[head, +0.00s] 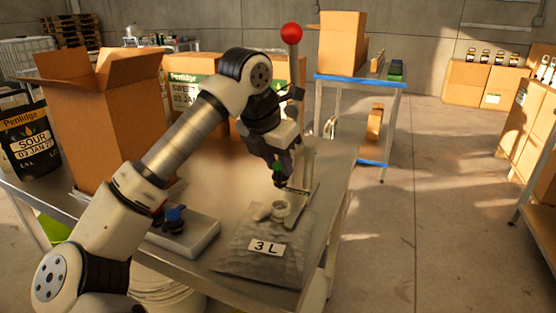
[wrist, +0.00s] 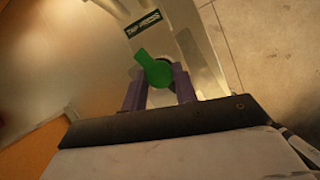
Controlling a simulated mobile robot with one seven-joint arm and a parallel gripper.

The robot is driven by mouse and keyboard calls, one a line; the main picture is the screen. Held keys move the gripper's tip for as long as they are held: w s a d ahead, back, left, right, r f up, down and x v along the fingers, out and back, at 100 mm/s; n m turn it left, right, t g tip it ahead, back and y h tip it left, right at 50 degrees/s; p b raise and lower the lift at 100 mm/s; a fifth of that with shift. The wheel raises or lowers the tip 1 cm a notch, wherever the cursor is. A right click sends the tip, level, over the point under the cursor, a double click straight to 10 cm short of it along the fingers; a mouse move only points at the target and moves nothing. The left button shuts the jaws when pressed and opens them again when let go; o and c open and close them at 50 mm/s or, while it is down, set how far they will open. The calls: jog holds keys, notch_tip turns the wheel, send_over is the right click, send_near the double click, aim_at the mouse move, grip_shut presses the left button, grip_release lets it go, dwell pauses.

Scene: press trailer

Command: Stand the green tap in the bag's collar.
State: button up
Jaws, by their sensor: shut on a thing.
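My gripper (head: 279,176) is shut on the green tap (head: 277,168), a little above the bag's collar and apart from it in the head view. In the wrist view the green tap (wrist: 155,70) sits between my two purple fingers (wrist: 159,88), its lever pointing up and left. The silver bag (head: 240,254), labelled 3 L, lies on the table's near end. Its pale round collar (head: 279,208) stands at the bag's far edge, by the press's metal plate. The wrist view shows no bag or collar.
The tap press has an upright post and red lever ball (head: 291,33); its label (wrist: 142,23) shows in the wrist view. A blue tap (head: 175,214) sits on a white tray (head: 199,236) left of the bag. An open carton (head: 102,125) stands behind my arm.

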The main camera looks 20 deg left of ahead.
aim_at(275, 179)
jog(key=shift+f+b, duration=2.05)
jog(key=shift+f, duration=0.9)
jog(key=shift+f, duration=0.2)
jog(key=o, duration=1)
jog(key=v, duration=1.4)
jog(key=shift+d, duration=0.1)
